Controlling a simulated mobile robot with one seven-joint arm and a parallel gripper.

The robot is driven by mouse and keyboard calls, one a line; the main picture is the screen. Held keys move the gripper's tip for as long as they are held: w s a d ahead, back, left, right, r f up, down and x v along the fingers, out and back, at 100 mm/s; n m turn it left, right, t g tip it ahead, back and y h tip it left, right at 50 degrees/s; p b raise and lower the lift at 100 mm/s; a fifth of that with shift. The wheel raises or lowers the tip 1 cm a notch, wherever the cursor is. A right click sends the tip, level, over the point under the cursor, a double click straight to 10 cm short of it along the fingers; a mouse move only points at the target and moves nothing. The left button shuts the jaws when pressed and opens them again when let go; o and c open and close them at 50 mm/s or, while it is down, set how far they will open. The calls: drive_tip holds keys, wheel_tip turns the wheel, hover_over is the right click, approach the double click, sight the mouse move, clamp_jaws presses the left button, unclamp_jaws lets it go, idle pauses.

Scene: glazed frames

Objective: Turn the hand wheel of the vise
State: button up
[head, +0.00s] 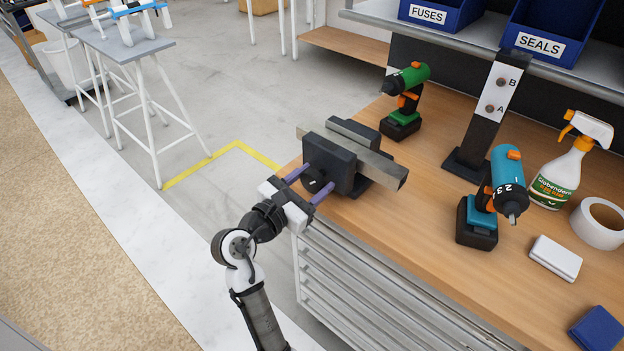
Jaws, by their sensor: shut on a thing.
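The vise (343,162) is a dark block at the left front corner of the wooden workbench. A long grey metal bar (385,168) lies between its jaws and sticks out at both sides. The hand wheel (314,180) is a dark round part with a small white mark on the vise's front face. My gripper (311,183) reaches in from the lower left. Its two purple fingers are shut on the hand wheel, one at each side of it. The wheel's rim is partly hidden by the fingers.
On the workbench (400,240) stand a green drill (405,95), a black post marked A and B (485,115), a blue drill (490,200), a spray bottle (562,170) and a tape roll (600,222). Drawers (370,300) are below.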

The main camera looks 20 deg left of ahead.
drive_tip(key=m, duration=0.6)
drive_tip(key=shift+a, duration=0.1)
drive_tip(key=m+b, duration=0.1)
drive_tip(key=m, duration=0.3)
drive_tip(key=m+b, duration=0.1)
drive_tip(key=m, duration=0.2)
drive_tip(key=shift+f+m+b, duration=0.1)
drive_tip(key=shift+m+b, duration=0.25)
drive_tip(key=shift+m, duration=0.05)
drive_tip(key=m+b, duration=0.2)
drive_tip(key=m, duration=0.1)
drive_tip(key=shift+m, duration=0.3)
drive_tip(key=m+b, duration=0.2)
drive_tip(key=m, duration=0.1)
drive_tip(key=shift+m, duration=0.3)
drive_tip(key=m+b, duration=0.3)
drive_tip(key=m, duration=0.1)
drive_tip(key=shift+m+b, duration=0.95)
drive_tip(key=shift+m, duration=0.25)
drive_tip(key=shift+r, duration=0.2)
